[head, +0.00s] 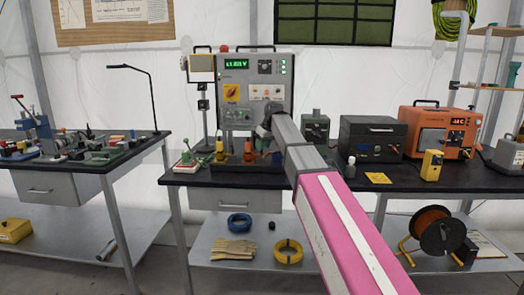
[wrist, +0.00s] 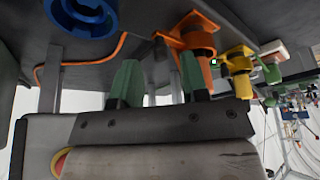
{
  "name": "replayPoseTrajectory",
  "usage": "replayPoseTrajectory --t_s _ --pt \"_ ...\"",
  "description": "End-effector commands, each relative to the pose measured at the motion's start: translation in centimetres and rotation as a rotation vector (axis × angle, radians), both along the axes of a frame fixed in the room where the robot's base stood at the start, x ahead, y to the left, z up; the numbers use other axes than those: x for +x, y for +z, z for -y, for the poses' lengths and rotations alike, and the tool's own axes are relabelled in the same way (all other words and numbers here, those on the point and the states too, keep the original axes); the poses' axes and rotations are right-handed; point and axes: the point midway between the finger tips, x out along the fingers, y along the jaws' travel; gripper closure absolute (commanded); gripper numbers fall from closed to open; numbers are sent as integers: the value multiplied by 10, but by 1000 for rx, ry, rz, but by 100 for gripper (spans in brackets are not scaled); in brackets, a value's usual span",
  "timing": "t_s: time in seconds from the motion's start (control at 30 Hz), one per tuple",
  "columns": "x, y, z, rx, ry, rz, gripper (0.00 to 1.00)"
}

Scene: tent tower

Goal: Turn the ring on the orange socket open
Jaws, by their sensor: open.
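The orange socket (wrist: 203,36) is in the upper middle of the wrist view, with a dark band around it and an orange bracket. In the head view it is a small orange shape (head: 248,150) on the bench below the grey panel. Whether its ring is open or shut is too small to tell. My gripper (wrist: 160,85) has two green fingertips spread apart with nothing between them. In the wrist view the socket appears beyond the right fingertip, seemingly apart from it. In the head view my arm hides most of the gripper.
A blue round part (wrist: 85,14) is at the wrist view's top left. A grey panel (head: 240,75) stands behind. A dark box (head: 370,138) and orange unit (head: 430,130) stand at right.

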Motion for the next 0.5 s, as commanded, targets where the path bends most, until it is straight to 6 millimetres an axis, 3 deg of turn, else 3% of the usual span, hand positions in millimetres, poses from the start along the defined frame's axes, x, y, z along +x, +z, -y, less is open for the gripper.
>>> replayPoseTrajectory --t_s 0.2,0.5 --pt "6 -21 -6 0 0 0 59" --pt "8 -26 -8 1 0 1 59"
